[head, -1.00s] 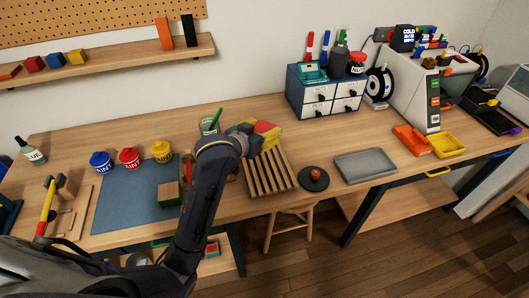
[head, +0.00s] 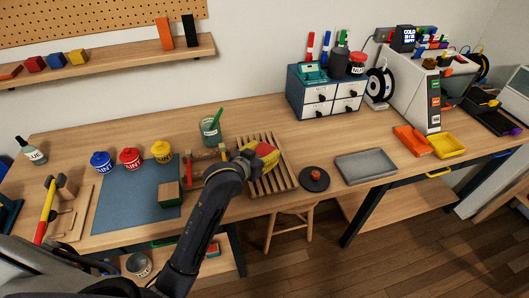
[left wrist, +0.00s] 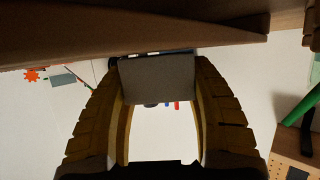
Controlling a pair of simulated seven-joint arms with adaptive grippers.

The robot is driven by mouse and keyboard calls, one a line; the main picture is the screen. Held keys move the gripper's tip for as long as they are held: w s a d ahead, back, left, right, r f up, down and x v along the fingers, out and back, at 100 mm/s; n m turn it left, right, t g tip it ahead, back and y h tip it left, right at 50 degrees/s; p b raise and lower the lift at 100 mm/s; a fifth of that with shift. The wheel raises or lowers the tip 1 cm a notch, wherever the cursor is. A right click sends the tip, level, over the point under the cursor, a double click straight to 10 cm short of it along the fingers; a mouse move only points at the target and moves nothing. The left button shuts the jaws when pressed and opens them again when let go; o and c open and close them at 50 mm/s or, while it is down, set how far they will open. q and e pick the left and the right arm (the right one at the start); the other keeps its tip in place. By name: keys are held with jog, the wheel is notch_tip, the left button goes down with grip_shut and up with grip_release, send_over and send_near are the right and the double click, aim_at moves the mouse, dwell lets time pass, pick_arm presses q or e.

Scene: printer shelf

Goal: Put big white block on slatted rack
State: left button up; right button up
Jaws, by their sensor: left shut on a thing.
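The slatted rack (head: 281,178) is wooden and lies on the bench, right of the blue mat. My left gripper (head: 266,155), with yellow fingers, is over the back part of the rack. In the left wrist view the left gripper (left wrist: 158,85) is shut on the big white block (left wrist: 157,78), which looks grey in shade. The block is held at the fingertips close under a wooden surface along the picture's top. In the head view the gripper hides the block, and I cannot tell whether it touches the slats. My right gripper is not in view.
A green jar (head: 210,130) stands behind my left arm. A black round stand (head: 314,180) and a grey tray (head: 366,166) are right of the rack. A drawer unit (head: 325,97) stands behind.

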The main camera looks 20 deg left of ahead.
pick_arm(q)
jog(key=shift+f, duration=0.15)
jog(key=o, duration=1.2)
jog(key=shift+r, duration=0.2)
jog(key=v, duration=1.2)
jog(key=shift+f, duration=0.1)
